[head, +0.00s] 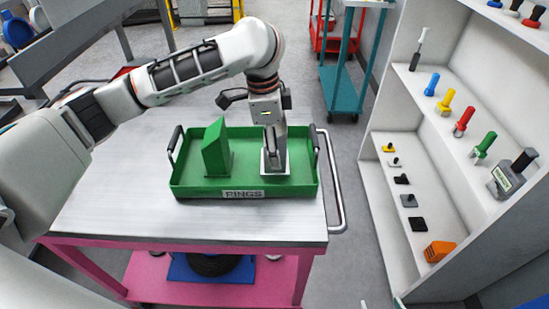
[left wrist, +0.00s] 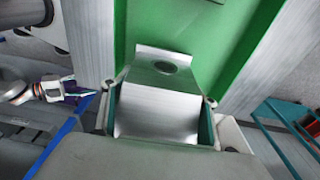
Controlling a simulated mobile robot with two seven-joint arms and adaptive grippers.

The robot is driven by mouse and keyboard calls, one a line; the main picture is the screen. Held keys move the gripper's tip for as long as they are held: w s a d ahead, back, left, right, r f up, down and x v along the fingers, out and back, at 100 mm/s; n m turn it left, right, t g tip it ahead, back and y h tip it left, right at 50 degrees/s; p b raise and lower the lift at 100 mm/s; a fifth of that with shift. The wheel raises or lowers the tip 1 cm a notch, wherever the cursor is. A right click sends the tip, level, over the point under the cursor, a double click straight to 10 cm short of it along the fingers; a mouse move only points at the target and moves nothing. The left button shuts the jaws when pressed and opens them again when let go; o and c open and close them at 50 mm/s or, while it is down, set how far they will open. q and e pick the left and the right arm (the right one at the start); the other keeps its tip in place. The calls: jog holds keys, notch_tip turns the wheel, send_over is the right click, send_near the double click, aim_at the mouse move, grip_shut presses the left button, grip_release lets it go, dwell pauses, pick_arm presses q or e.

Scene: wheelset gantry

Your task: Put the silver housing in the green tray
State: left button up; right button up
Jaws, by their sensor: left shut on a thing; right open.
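The silver housing (head: 274,163) is a metal block with a flat flange, inside the right half of the green tray (head: 245,182). My left gripper (head: 273,138) reaches down over the tray and is shut on the housing. In the left wrist view the housing (left wrist: 158,112) sits between the two fingers, its flange with a round hole (left wrist: 170,67) against the green floor. I cannot tell whether it touches the floor. My right gripper (head: 381,304) shows only as fingertips at the bottom edge, apart and empty, away from the tray.
A green angled block (head: 215,150) stands in the tray's left half. The tray, labelled RINGS, stands on a grey-topped pink table (head: 120,205) with clear room at its left. A white shelf (head: 400,130) with coloured tools stands right. A teal cart (head: 345,90) is behind.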

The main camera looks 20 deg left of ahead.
pick_arm(q)
notch_tip(320, 180, down, 4)
jog(key=shift+r+b, duration=0.15)
jog(key=shift+b, duration=0.35)
jog(key=shift+r, duration=0.1)
jog(key=o, duration=1.3)
jog(key=shift+c, duration=0.2)
jog(key=r+p, duration=0.1)
jog(key=r, duration=0.2)
jog(key=a+r+p, duration=0.1)
jog(key=r, duration=0.3)
jog(key=r+p, duration=0.1)
jog(key=r, duration=0.3)
jog(key=shift+s+a+r+p, duration=0.1)
jog(key=shift+s+a+p, duration=0.1)
jog(key=shift+p, duration=0.1)
jog(key=shift+r, duration=0.35)
